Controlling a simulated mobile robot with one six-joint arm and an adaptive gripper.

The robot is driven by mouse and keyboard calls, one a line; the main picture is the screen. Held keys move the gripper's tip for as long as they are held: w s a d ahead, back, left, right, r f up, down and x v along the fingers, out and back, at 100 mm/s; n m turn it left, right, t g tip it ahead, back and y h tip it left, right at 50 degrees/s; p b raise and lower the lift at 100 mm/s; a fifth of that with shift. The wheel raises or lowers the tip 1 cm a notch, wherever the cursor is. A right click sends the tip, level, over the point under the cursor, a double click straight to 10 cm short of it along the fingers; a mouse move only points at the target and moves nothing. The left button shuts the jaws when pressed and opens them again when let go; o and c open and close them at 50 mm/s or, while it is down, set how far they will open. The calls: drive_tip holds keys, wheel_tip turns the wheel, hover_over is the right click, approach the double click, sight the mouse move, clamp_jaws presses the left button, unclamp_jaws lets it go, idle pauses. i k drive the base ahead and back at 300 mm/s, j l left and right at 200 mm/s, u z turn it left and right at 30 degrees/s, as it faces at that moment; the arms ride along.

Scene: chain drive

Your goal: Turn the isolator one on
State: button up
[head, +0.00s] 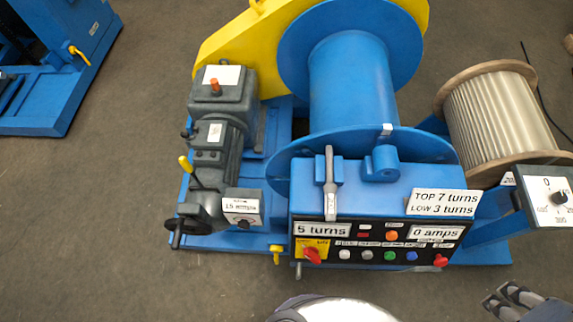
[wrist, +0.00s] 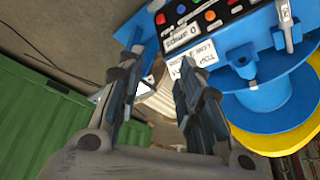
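The isolator is a red rotary switch (head: 312,255) on a yellow plate at the left end of the black control panel (head: 352,243). The yellow plate has a partly readable label. The switch handle sits slanted; I cannot tell its exact setting. My gripper (head: 503,297) is at the lower right of the head view, well right of the isolator and apart from the panel. In the wrist view my gripper (wrist: 158,85) has its two fingers spread with nothing between them. The panel (wrist: 205,22) shows there upside down, and the isolator does not show.
A red knob (head: 440,260) and several coloured buttons share the panel. A dial box (head: 550,197) juts out at the right, near my gripper. A wound reel (head: 500,118) stands behind it. A green corrugated wall (wrist: 50,130) shows in the wrist view.

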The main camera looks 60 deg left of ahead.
sight(310, 253)
drive_tip(key=k+u, duration=0.2)
drive_tip(key=u, duration=0.2)
drive_tip(key=k+u, duration=0.2)
drive_tip(key=u, duration=0.25)
drive_tip(key=k+j+u, duration=0.15)
drive_tip(key=u, duration=0.25)
drive_tip(key=j, duration=0.4)
drive_tip(key=k+j+z, duration=0.15)
drive_tip(key=j, duration=0.25)
